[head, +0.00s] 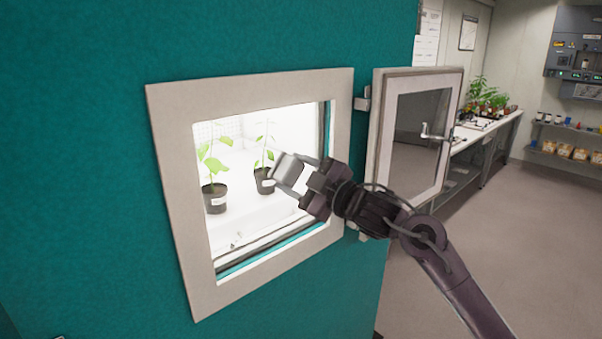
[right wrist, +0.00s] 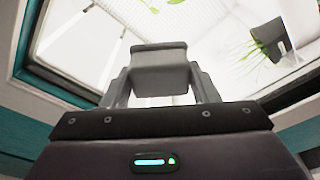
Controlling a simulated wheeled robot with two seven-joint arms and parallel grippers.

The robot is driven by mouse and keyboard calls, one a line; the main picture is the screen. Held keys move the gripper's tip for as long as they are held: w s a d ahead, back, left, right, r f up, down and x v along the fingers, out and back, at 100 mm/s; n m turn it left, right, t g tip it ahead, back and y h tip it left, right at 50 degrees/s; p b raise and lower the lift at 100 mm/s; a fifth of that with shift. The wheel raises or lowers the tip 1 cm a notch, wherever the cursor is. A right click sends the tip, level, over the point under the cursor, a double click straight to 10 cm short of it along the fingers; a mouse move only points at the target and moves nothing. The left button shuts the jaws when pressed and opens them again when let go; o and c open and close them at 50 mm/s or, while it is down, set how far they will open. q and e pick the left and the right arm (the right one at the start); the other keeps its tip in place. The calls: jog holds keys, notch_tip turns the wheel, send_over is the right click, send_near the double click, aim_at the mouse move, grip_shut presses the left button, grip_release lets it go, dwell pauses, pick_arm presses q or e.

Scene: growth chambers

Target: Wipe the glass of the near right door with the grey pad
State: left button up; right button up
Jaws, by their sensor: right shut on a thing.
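The door (head: 375,150) stands swung open to the right of a square chamber opening. In the right wrist view the pad (right wrist: 158,72) sits between the two fingers, facing the bright interior. My left gripper is not in view.
Two potted plants, one at left (head: 214,198) and one near the pad (head: 264,181), stand inside the chamber. The opening's pale frame (head: 178,215) sits in a teal wall (head: 75,150). A bench (head: 480,135) and shelves stand far right; the floor (head: 530,240) there is clear.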

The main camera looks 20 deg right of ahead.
jog(key=shift+s+a, duration=0.4)
jog(key=shift+a, duration=0.7)
jog(key=shift+s+a, duration=0.4)
jog(key=shift+a, duration=0.75)
jog(key=shift+s+a, duration=0.4)
jog(key=shift+a, duration=0.7)
jog(key=shift+s+d+f, duration=0.1)
jog(key=shift+s+d, duration=0.2)
jog(key=shift+s, duration=0.15)
jog(key=a+b+v, duration=0.1)
jog(key=v, duration=0.7)
jog(key=shift+s+r, duration=0.2)
jog(key=shift+r, duration=0.3)
jog(key=shift+w, duration=0.1)
